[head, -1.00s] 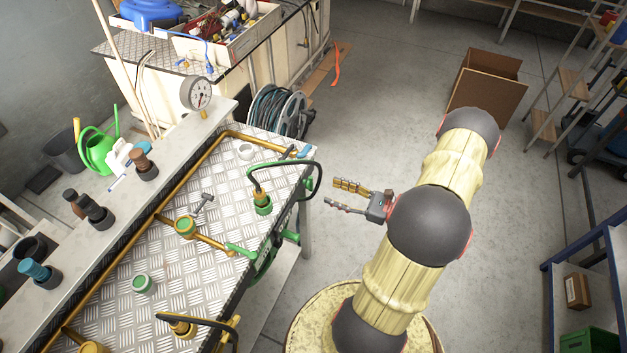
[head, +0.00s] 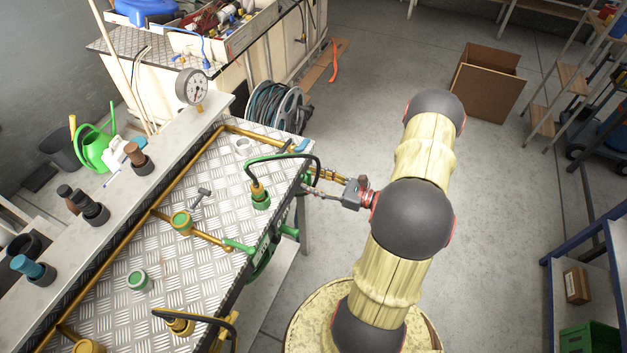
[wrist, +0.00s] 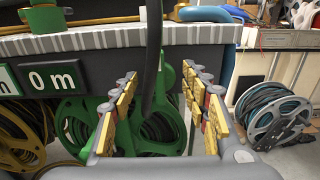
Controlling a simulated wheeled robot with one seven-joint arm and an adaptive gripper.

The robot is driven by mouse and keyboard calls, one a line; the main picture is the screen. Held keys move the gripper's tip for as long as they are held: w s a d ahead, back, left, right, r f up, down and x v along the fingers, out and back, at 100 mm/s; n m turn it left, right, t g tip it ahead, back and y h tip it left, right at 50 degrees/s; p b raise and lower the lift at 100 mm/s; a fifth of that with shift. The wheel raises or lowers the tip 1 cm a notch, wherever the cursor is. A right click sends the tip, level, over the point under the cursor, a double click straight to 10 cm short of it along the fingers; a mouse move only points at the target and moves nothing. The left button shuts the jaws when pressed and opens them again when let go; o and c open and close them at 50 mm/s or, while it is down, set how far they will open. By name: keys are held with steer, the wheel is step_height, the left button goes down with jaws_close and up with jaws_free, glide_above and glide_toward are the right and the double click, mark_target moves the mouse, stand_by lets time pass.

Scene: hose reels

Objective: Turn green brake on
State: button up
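The green reel (head: 262,256) hangs under the front edge of the metal-topped bench. It also shows in the wrist view (wrist: 75,125), behind and left of my fingers. I cannot tell for sure which green part is the brake. My gripper (head: 310,182) is at the bench's right edge, beside the black hose loop. In the wrist view my gripper (wrist: 160,76) is open and empty, its fingers apart below the bench-top edge.
A black hose (wrist: 153,45) hangs down in front of the fingers. A dark sign reading "0 m" (wrist: 52,77) is on the bench edge at left. A grey reel (head: 290,108) stands beyond the bench.

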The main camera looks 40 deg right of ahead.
steer(key=shift+c, duration=1.2)
steer(key=c, duration=0.7)
steer(key=shift+c, duration=0.3)
steer(key=shift+r+p, duration=0.1)
steer(key=shift+p, duration=0.25)
steer(key=m+p, duration=0.3)
steer(key=m, duration=0.1)
steer(key=shift+r, duration=0.1)
steer(key=m+p, duration=0.3)
steer(key=m, duration=0.1)
steer(key=shift+m+p, duration=0.3)
steer(key=m+p, duration=0.2)
steer(key=m, duration=0.2)
steer(key=shift+m, duration=0.3)
steer(key=shift+m+p, duration=1)
steer(key=shift+m, duration=1.3)
